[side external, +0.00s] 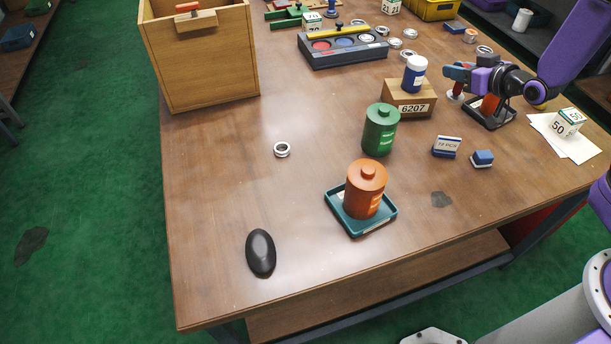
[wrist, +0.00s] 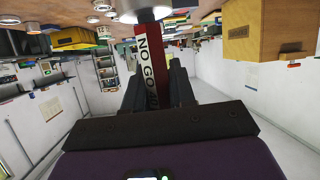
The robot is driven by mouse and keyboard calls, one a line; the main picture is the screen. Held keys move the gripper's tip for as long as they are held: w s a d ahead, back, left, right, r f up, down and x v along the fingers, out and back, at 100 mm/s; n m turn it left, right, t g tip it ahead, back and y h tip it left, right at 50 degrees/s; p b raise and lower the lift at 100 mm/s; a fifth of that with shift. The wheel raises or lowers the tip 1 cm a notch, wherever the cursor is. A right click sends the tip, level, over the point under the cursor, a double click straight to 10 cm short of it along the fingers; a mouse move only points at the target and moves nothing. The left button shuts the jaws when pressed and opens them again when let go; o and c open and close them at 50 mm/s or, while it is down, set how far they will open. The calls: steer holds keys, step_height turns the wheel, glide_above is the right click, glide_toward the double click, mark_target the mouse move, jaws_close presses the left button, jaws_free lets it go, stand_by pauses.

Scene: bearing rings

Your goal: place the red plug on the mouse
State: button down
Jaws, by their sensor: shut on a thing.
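The red plug (wrist: 143,62) shows in the wrist view as a red handle with a white "NO GO" label and a silver end. My gripper (wrist: 156,78) is shut on its handle. In the side external view my gripper (side external: 462,73) is at the upper right, above the table, beside a black stand; the plug there is small and partly hidden by the fingers. The black mouse (side external: 261,252) lies on the table near the front left corner, far to the left of and nearer than my gripper. Nothing is on the mouse.
Between them stand an orange canister (side external: 363,193) on a teal tray (side external: 345,222), a green canister (side external: 379,132) and a wooden block (side external: 428,93) with a blue bottle (side external: 413,75). A metal ring (side external: 282,150) lies farther back. The table around the mouse is clear.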

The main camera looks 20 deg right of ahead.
steer(key=s+a+r+n+g+y, duration=0.15)
steer(key=s+a+n+y, duration=0.35)
steer(key=a, duration=1.1)
steer(key=s+a+n+g+y, duration=0.25)
steer(key=s+a, duration=0.55)
steer(key=a, duration=0.9)
steer(key=s+a+n+g+y, duration=0.3)
steer(key=s+a, duration=0.6)
steer(key=s, duration=0.2)
glide_above(252, 245)
step_height(252, 245, down, 10)
steer(key=shift+f, duration=1.3)
steer(key=shift+f, duration=0.1)
steer(key=c, duration=0.9)
jaws_free()
steer(key=shift+f+h, duration=0.1)
steer(key=shift+h, duration=0.15)
steer(key=shift+c, duration=0.2)
